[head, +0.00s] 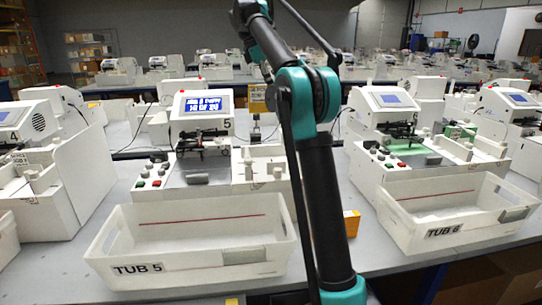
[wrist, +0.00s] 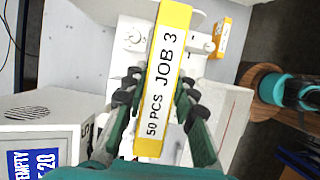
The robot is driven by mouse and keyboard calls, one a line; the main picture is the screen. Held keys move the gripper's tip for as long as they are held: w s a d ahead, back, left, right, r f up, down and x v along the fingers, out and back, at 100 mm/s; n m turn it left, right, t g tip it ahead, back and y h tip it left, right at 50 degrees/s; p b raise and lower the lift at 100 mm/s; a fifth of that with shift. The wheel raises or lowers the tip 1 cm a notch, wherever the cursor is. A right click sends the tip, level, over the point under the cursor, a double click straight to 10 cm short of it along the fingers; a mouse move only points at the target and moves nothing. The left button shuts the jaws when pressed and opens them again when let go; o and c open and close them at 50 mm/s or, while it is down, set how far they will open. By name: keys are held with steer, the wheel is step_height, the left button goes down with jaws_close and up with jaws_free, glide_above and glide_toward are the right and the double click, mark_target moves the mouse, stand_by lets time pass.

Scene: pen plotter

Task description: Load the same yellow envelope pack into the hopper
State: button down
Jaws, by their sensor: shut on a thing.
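A yellow envelope pack (wrist: 181,28) with a white label reading "50 PCS JOB 3" is in the wrist view. My gripper (wrist: 163,92) is shut on its long sides, one dark-padded finger on each. The pack is held above the white machine. In the head view my gripper and this pack are out of frame above. Machine 5 (head: 203,128) has a lit blue screen and a white section with posts (head: 262,168) at its right; I cannot tell for sure which part is the hopper. In the wrist view the pack hides part of the machine.
Tub 5 (head: 190,243) stands in front of machine 5, and Tub 6 (head: 450,212) before the machine at right (head: 400,125). A small orange-yellow box (head: 351,223) lies between the tubs; a similar labelled box (wrist: 222,38) shows in the wrist view. The screen housing (wrist: 45,135) is close at lower left.

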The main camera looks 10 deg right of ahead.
mark_target(259, 110)
step_height(259, 110, down, 20)
steer(key=shift+r, duration=0.15)
stand_by(0.4)
steer(key=c, duration=1.2)
jaws_free()
steer(key=v, duration=1.2)
